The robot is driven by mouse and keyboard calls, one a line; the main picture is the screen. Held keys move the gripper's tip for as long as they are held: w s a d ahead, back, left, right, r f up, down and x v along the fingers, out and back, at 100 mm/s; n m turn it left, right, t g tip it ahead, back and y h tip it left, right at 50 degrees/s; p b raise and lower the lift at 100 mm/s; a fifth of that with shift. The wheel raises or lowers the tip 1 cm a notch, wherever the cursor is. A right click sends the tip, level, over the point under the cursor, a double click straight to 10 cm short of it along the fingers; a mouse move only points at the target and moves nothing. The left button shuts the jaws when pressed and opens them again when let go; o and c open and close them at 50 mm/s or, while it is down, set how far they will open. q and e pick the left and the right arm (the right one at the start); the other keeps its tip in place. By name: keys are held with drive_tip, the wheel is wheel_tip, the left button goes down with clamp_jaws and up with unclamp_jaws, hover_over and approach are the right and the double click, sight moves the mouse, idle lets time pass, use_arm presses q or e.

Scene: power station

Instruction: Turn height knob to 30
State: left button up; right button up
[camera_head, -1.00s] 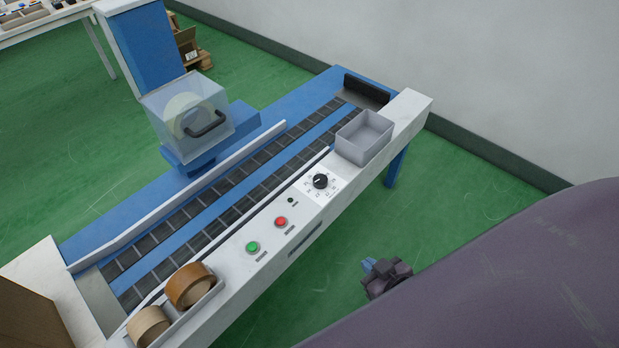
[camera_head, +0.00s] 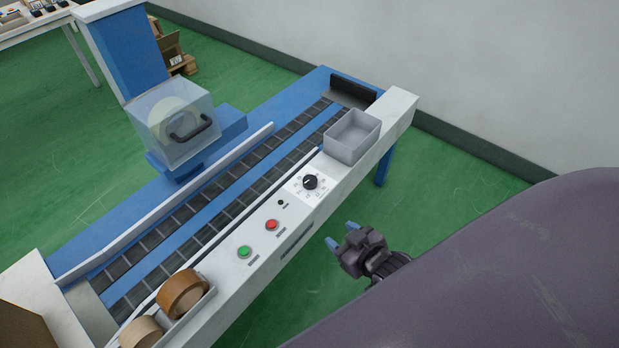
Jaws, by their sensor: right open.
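The height knob (camera_head: 310,182) is a small black round knob on a white dial plate with printed numbers. It sits on the white front panel (camera_head: 262,240) of the conveyor machine in the head view. The dial numbers are too small to read. My right gripper (camera_head: 342,243) has blue fingertips and a dark body. It is open and empty, below and slightly right of the knob, apart from the panel's front edge. My left gripper is not in view.
A red button (camera_head: 271,225) and a green button (camera_head: 244,251) lie left of the knob. A grey bin (camera_head: 352,137) stands to its right. Brown tape rolls (camera_head: 183,293) sit in a holder at the panel's near left end. Green floor (camera_head: 450,180) is clear right of the machine.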

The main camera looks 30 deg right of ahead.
drive_tip(key=o, duration=0.4)
drive_tip(key=w+a+r+n, duration=0.1)
drive_tip(key=w, duration=0.2)
drive_tip(key=w+a+r+t+y, duration=0.1)
drive_tip(key=w, duration=0.3)
drive_tip(key=w+a+r+n+y, duration=0.1)
drive_tip(key=w+r, duration=0.1)
drive_tip(key=w, duration=0.1)
drive_tip(key=shift+w+a+n+t+b, duration=0.25)
drive_tip(key=shift+a+n+t+b, duration=0.05)
drive_tip(key=w+a+r+n+g+y+b, duration=0.15)
drive_tip(key=w+n, duration=0.35)
drive_tip(key=w, duration=0.5)
drive_tip(key=w+a+n+g, duration=0.1)
drive_tip(key=w+n+g, duration=0.1)
drive_tip(key=w+n, duration=0.5)
drive_tip(key=n+g+h, duration=0.4)
drive_tip(key=n+g, duration=0.7)
drive_tip(key=n, duration=0.8)
hover_over(310, 179)
wheel_tip(310, 179, down, 8)
drive_tip(key=r, duration=0.1)
drive_tip(key=shift+t, duration=0.25)
wheel_tip(310, 179, down, 11)
drive_tip(key=b, duration=0.3)
